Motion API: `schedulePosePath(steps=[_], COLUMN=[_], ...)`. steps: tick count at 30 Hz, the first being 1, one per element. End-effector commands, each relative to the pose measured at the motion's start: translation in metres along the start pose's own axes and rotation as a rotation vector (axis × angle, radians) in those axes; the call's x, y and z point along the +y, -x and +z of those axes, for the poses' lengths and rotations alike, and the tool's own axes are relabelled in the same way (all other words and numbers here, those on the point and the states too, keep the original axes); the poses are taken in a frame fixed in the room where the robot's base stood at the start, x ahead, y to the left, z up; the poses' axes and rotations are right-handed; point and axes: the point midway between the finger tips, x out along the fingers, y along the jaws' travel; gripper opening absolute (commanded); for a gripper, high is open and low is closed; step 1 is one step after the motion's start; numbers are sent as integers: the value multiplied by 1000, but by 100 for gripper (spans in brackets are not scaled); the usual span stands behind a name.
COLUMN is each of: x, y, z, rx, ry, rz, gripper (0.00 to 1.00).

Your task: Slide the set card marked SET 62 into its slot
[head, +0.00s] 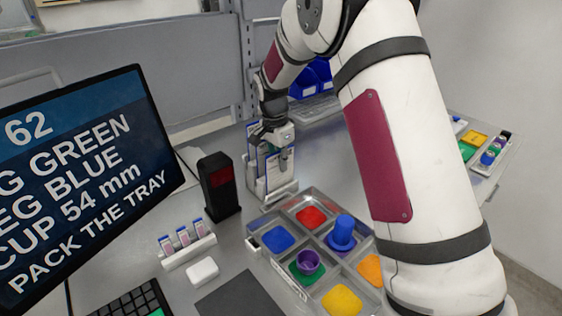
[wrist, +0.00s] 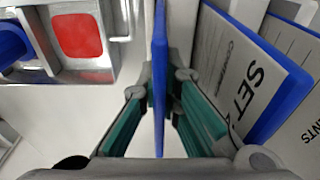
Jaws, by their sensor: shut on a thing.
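My gripper (head: 277,147) is at the card rack (head: 278,193) on the bench in the head view. In the wrist view its green-padded fingers (wrist: 160,105) are shut on a blue-edged card (wrist: 160,50), seen edge-on and upright between them. The held card's print is not readable from this angle. To its right in the wrist view stands another card (wrist: 245,75) reading "SET", its number hidden by the finger. A further card (wrist: 300,60) is behind it. In the head view the gripper hides part of the cards.
A grey tray (head: 318,202) with coloured pads, a blue peg (head: 342,234) and a purple cup (head: 308,261) is in front of the rack. A black box (head: 219,187) with a red window stands to its left. A monitor (head: 85,180) shows "62". A small holder (head: 188,251) stands nearby.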

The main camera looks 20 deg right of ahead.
Motion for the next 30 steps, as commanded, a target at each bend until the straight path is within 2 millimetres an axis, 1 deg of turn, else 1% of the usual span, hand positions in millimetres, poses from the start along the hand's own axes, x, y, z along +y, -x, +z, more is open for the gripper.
schedulePosePath(steps=[13, 22, 23, 24, 25, 30], x=[0, 0, 0, 0, 0, 0], y=[-8, -9, -9, -9, -8, -8], z=[1, 1, 1, 1, 1, 1], rx=[0, 0, 0, 0, 0, 0], ry=[0, 0, 0, 0, 0, 0], rz=[0, 0, 0, 0, 0, 0], gripper=[0, 0, 12, 21, 28, 29])
